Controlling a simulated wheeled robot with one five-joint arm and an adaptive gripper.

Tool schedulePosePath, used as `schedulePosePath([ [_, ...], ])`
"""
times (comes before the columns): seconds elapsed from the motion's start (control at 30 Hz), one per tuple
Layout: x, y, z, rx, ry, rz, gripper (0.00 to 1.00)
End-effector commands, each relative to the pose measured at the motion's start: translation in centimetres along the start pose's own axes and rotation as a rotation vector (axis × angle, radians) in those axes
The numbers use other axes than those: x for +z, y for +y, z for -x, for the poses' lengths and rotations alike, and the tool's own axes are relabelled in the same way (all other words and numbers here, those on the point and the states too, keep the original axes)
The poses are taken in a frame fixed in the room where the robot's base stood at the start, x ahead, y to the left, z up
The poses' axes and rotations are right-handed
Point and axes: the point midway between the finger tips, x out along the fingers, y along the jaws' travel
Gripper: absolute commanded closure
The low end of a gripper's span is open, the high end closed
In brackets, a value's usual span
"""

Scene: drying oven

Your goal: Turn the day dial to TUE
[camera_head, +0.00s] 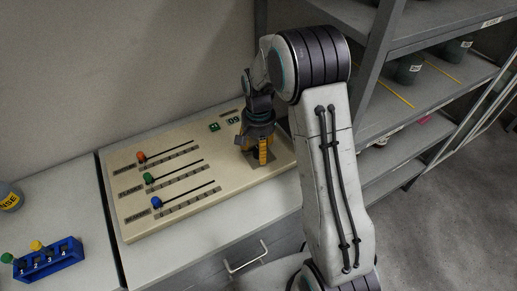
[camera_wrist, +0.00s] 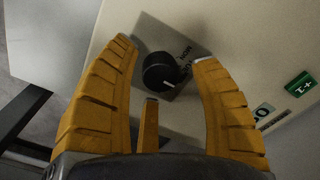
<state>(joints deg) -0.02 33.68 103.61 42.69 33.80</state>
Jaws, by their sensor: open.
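The day dial (camera_wrist: 160,70) is a round black knob with a white pointer mark, on the cream control panel (camera_head: 130,215). In the wrist view its mark is at the lower right edge of the knob. A label like MON shows at its upper right; other lettering beside it is partly hidden, so I cannot tell which day it points to. My gripper (camera_wrist: 166,51) has yellow fingers, open, one on each side of the dial with gaps visible. In the head view my gripper (camera_head: 260,150) points down over the panel's right part and hides the dial.
The panel has three sliders with orange (camera_head: 141,156), green (camera_head: 149,178) and blue (camera_head: 157,202) knobs. A blue rack (camera_head: 50,262) stands at left; metal shelves (camera_head: 430,85) stand at right.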

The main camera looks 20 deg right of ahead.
Motion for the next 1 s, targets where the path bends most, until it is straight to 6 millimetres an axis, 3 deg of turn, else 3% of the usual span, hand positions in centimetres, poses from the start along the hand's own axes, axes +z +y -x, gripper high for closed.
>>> schedulePosePath([
  [0.47, 0.02, 0.01, -0.78, 0.0, 0.0, 0.001, 0.41],
  [1.0, 0.02, 0.02, -0.76, 0.0, 0.0, 0.001, 0.89],
])
